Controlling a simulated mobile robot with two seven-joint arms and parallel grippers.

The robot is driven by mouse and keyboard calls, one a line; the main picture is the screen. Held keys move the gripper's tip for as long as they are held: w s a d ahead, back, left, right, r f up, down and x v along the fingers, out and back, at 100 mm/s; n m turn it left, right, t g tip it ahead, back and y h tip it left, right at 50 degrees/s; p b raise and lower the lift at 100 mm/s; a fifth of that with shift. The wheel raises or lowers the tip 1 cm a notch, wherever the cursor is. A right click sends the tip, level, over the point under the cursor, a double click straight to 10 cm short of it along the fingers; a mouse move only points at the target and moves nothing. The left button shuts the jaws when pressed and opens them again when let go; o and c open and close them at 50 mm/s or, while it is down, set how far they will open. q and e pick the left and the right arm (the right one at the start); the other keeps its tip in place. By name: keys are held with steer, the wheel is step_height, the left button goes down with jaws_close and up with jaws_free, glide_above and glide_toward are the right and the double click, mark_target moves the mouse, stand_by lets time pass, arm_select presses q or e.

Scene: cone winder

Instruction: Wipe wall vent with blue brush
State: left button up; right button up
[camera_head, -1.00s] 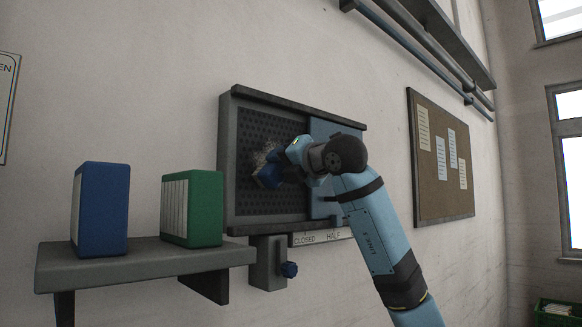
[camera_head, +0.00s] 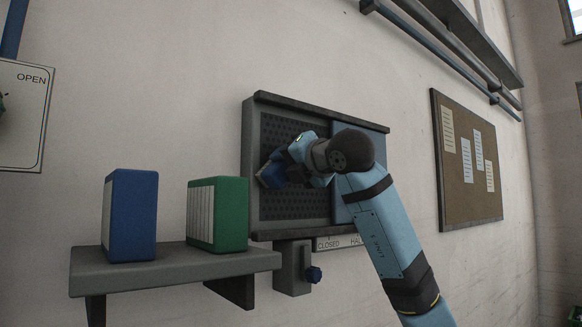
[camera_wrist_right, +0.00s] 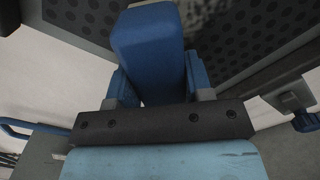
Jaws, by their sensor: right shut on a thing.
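The wall vent (camera_head: 293,208) is a dark perforated panel in a grey frame. A light-blue sliding cover (camera_head: 375,142) is over its right part. My right gripper (camera_head: 287,171) is in front of the vent's holes, shut on the blue brush (camera_head: 271,178). In the right wrist view the brush (camera_wrist_right: 148,45) stands between the fingers, its far end toward the perforated panel (camera_wrist_right: 85,18). I cannot tell whether its bristles touch. A pale dusty patch (camera_wrist_right: 207,14) shows just beyond the brush there. My left gripper is not in view.
A grey shelf (camera_head: 175,272) at lower left holds a blue binder (camera_head: 133,215) and a green binder (camera_head: 230,214). A blue knob (camera_head: 314,274) sits under the vent near a CLOSED/HALF label (camera_head: 335,243). A corkboard (camera_head: 460,190) hangs at right.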

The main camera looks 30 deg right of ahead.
steer(key=shift+r, duration=0.45)
steer(key=shift+d, duration=0.65)
steer(key=shift+w+d+r, duration=0.5)
steer(key=shift+d+r, duration=0.4)
steer(key=shift+d, duration=4.4)
steer(key=shift+s+a, duration=0.15)
steer(key=shift+a, duration=1.85)
steer(key=shift+s+a, duration=0.2)
steer(key=shift+a, duration=1.85)
steer(key=shift+s+a, duration=0.15)
steer(key=shift+a, duration=1.85)
steer(key=shift+f, duration=0.1)
